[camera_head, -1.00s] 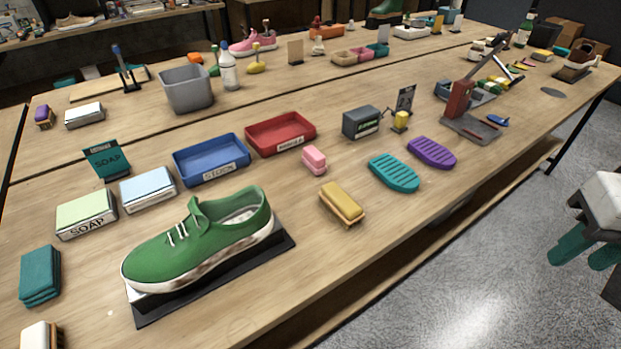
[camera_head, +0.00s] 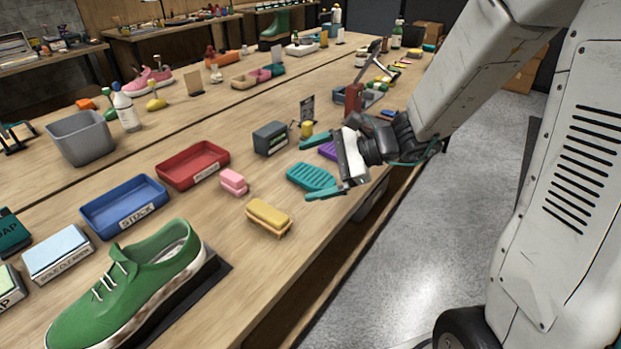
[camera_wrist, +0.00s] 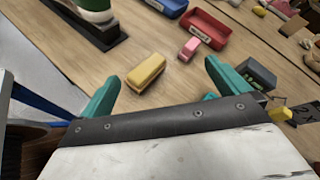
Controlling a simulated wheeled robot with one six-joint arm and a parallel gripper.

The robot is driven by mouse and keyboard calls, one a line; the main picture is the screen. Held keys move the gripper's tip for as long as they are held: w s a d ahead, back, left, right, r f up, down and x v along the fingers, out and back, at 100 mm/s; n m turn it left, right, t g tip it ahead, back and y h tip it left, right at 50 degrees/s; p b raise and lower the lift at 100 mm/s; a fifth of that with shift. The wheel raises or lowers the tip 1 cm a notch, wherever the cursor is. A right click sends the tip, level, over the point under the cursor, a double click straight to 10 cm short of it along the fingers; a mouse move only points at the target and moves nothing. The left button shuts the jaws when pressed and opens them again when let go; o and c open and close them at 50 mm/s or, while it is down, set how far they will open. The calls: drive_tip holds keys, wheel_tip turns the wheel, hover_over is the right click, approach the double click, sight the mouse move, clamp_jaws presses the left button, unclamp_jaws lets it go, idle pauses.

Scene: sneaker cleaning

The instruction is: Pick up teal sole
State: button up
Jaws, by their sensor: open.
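The teal sole (camera_head: 311,176) is a ribbed flat piece lying on the table near its front edge in the head view. My gripper (camera_head: 314,168) is open and empty, with its teal fingers above and around the sole's right part. In the wrist view my gripper (camera_wrist: 160,82) shows its two fingers spread apart. A small teal bit (camera_wrist: 210,97) peeks out at the gripper's edge there; most of the sole is hidden behind the gripper body. A purple sole (camera_head: 328,150) lies just behind, partly hidden by the gripper.
A yellow brush (camera_head: 268,216) and a pink block (camera_head: 233,182) lie left of the sole. A dark grey box (camera_head: 270,138) and a yellow item (camera_head: 307,129) stand behind it. Red (camera_head: 193,166) and blue (camera_head: 124,205) trays and a green sneaker (camera_head: 128,285) are further left.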

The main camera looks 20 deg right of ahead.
drive_tip(key=w+d+f+m+t+h, duration=0.1)
drive_tip(key=w+d+f+m+t, duration=0.3)
drive_tip(key=w+d+f+m, duration=0.15)
drive_tip(key=m+t+h, duration=0.2)
drive_tip(key=m, duration=0.4)
approach(314, 176)
drive_tip(key=shift+w+a+r+n, duration=0.15)
drive_tip(key=shift+a, duration=0.25)
drive_tip(key=shift+w+a+r+n, duration=0.1)
drive_tip(key=shift+w+a+r, duration=0.1)
drive_tip(key=shift+a, duration=0.25)
drive_tip(key=shift+w+a+f+h, duration=0.3)
drive_tip(key=shift+w+f+h, duration=0.2)
drive_tip(key=shift+w+f, duration=0.35)
drive_tip(key=x, duration=0.5)
drive_tip(key=shift+w+a, duration=0.25)
drive_tip(key=c, duration=1)
drive_tip(key=shift+r, duration=0.15)
